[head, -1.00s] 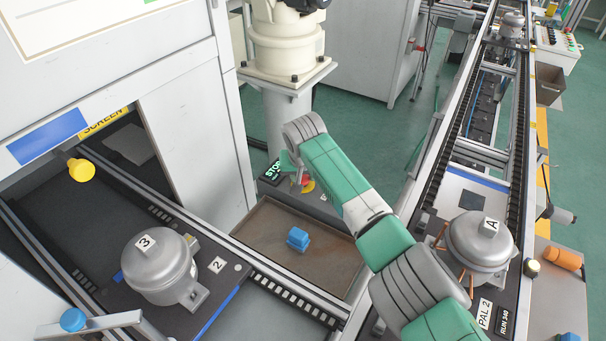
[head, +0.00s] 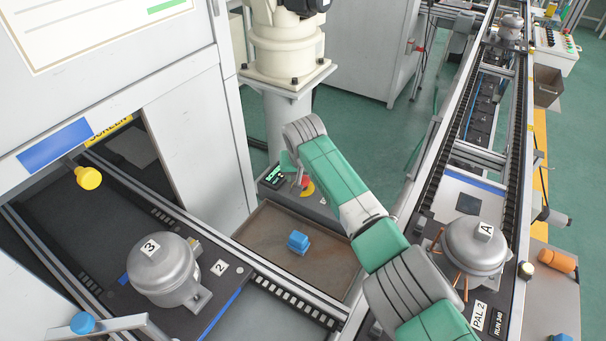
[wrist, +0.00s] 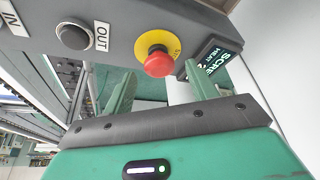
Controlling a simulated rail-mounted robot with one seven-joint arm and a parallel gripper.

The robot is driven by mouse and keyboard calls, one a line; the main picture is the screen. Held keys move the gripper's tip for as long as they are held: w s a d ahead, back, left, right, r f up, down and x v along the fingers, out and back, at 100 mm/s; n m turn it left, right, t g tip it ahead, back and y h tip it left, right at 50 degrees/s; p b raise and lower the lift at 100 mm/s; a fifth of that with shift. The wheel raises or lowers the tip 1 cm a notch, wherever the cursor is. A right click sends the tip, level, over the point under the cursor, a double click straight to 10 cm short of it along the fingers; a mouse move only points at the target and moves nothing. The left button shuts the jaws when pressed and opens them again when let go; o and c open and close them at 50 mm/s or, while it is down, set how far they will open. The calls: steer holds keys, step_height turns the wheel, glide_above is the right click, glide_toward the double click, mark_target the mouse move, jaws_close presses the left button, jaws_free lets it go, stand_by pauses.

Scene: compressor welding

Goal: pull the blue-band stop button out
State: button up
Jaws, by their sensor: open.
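A red mushroom-head stop button (wrist: 158,62) on a yellow disc sits on a dark grey panel in the wrist view. It is small in the head view (head: 305,184), beside my arm's end. No blue band is visible on the button or its panel. My gripper (head: 289,160) is partly hidden behind its own wrist in the head view. In the wrist view its two green fingers (wrist: 160,80) are spread apart with the button head between and beyond their tips. The fingers look empty; I cannot tell whether they touch the button.
A brown tray (head: 255,227) with a blue block (head: 298,241) lies below. A blue plate (head: 54,146) marks the cabinet at left. Conveyors with grey compressors (head: 163,272) run either side.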

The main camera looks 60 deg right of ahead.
steer(key=p+v, duration=0.2)
steer(key=v, duration=0.5)
steer(key=shift+r, duration=0.4)
steer(key=shift+a, duration=0.1)
